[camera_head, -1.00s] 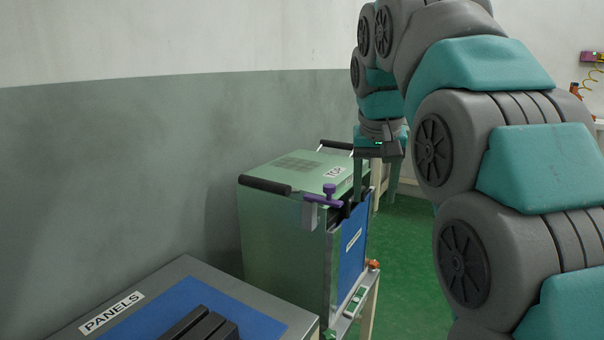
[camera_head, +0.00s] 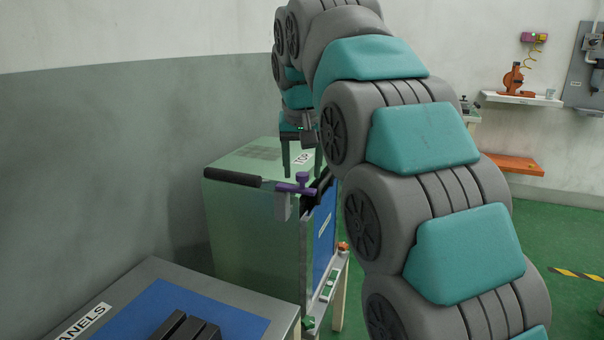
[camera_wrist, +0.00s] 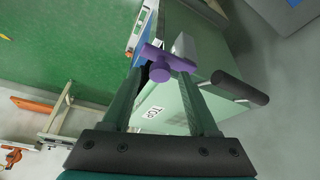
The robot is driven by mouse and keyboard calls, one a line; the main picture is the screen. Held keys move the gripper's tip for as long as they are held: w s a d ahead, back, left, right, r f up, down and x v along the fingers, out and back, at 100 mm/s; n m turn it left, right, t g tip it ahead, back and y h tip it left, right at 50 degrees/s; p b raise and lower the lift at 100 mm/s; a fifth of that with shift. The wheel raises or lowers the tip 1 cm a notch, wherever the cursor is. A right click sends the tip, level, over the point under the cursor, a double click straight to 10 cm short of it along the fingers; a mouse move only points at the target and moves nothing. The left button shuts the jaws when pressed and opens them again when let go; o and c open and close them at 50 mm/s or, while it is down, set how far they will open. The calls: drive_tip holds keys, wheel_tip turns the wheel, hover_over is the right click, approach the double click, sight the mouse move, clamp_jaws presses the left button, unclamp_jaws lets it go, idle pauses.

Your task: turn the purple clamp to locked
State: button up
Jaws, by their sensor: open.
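The purple clamp (camera_head: 296,188) sits at the top front edge of the green sieve cabinet (camera_head: 250,230), with a crossbar and an upright knob. In the wrist view the purple clamp (camera_wrist: 168,60) lies ahead, at the gap between the two fingertips. My gripper (camera_head: 302,173) is open and points down just above and behind the clamp in the head view. In the wrist view my gripper (camera_wrist: 162,78) has its fingers spread, with nothing held. I cannot tell whether a finger touches the clamp.
A black handle bar (camera_head: 233,177) runs along the cabinet's top edge, left of the clamp. A table marked PANELS (camera_head: 150,275) with dark blocks stands at the front left. An orange shelf (camera_head: 515,163) and a wall shelf (camera_head: 520,98) are at the right. Green floor is open at the right.

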drive_tip(key=shift+x, duration=1.1)
clamp_jaws()
idle(0.8)
